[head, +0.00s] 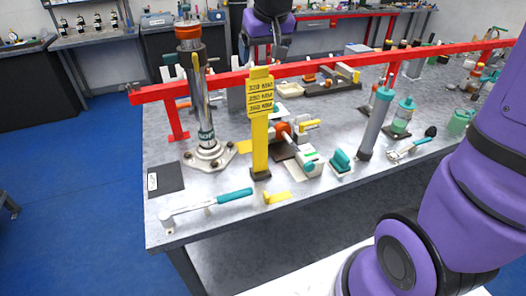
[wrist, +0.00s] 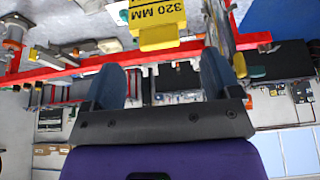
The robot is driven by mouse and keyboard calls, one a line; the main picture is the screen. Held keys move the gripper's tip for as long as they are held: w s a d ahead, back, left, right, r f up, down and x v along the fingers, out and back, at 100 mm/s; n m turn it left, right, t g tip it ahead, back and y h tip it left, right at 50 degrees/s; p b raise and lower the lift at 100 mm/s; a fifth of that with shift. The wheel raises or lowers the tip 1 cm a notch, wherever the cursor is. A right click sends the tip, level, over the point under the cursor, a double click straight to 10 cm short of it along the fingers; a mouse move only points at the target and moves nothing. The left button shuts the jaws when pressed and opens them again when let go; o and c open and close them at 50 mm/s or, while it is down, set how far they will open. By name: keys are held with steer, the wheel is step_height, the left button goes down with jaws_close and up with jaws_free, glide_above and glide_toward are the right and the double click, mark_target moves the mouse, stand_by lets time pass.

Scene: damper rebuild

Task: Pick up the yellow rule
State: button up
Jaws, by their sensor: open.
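The yellow rule (head: 260,140) stands upright on a small dark foot on the metal workbench, with black millimetre labels near its top. Its top end also shows in the wrist view (wrist: 158,28), upside down, with "320 MM" readable. My gripper (head: 264,54) is behind and above the rule in the head view, close to the red rail. In the wrist view my gripper (wrist: 162,72) is open and empty, its two blue-grey fingers apart. The rule's top appears ahead of the gap between them, and I see no contact.
A red rail (head: 215,81) runs across the bench behind the rule. A chrome damper (head: 197,95) on a flanged base stands to its left. A teal-handled wrench (head: 236,195), a yellow angle piece (head: 277,197) and a grey cylinder (head: 374,125) are nearby.

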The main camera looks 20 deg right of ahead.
mark_target(258, 78)
steer(key=shift+x, duration=4.7)
steer(key=shift+w+d+r, duration=0.1)
steer(key=shift+w, duration=0.05)
jaws_close()
